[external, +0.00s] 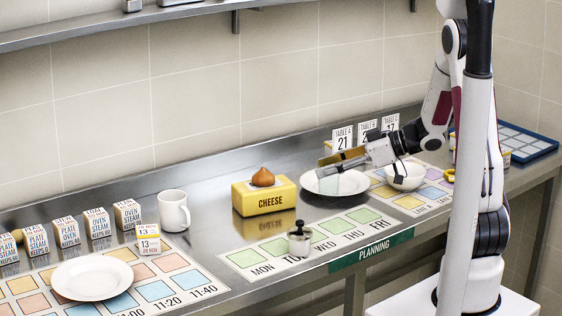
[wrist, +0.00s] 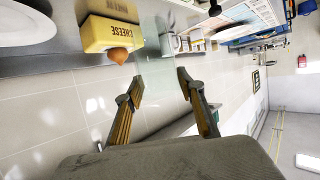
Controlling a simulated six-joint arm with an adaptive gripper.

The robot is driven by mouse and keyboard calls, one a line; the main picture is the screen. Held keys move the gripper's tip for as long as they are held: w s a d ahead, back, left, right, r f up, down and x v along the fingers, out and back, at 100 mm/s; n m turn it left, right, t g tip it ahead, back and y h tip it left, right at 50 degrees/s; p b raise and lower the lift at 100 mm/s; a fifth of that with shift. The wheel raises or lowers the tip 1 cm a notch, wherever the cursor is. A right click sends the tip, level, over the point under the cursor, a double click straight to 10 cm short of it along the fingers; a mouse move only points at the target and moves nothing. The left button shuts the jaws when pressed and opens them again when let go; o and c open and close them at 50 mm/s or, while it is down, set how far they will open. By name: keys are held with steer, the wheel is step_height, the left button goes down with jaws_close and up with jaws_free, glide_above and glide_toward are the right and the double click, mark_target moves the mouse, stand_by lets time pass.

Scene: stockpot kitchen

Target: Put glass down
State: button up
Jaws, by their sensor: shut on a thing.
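My gripper (external: 328,164) reaches left from the arm above the white plate (external: 349,188) in the external view. In the wrist view its two wood-toned fingers (wrist: 158,80) are apart, with a faint clear glass (wrist: 157,62) between their tips. My gripper is shut on this glass. The glass is nearly invisible in the external view, so its height above the plate and its tilt are hard to tell.
A yellow cheese box (external: 265,197) with a brown bulb on top stands left of the plate. A white bowl (external: 404,176) is right of it. A small metal pot (external: 299,240) stands on the planning mat (external: 262,271). A white mug (external: 174,211) is further left.

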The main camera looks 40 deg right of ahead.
mark_target(328, 188)
stand_by(0.5)
steer(key=shift+f, duration=2.85)
steer(key=shift+f, duration=0.1)
steer(key=shift+f, duration=1.95)
steer(key=shift+f, duration=0.1)
steer(key=o, duration=1.2)
steer(key=v, duration=1.2)
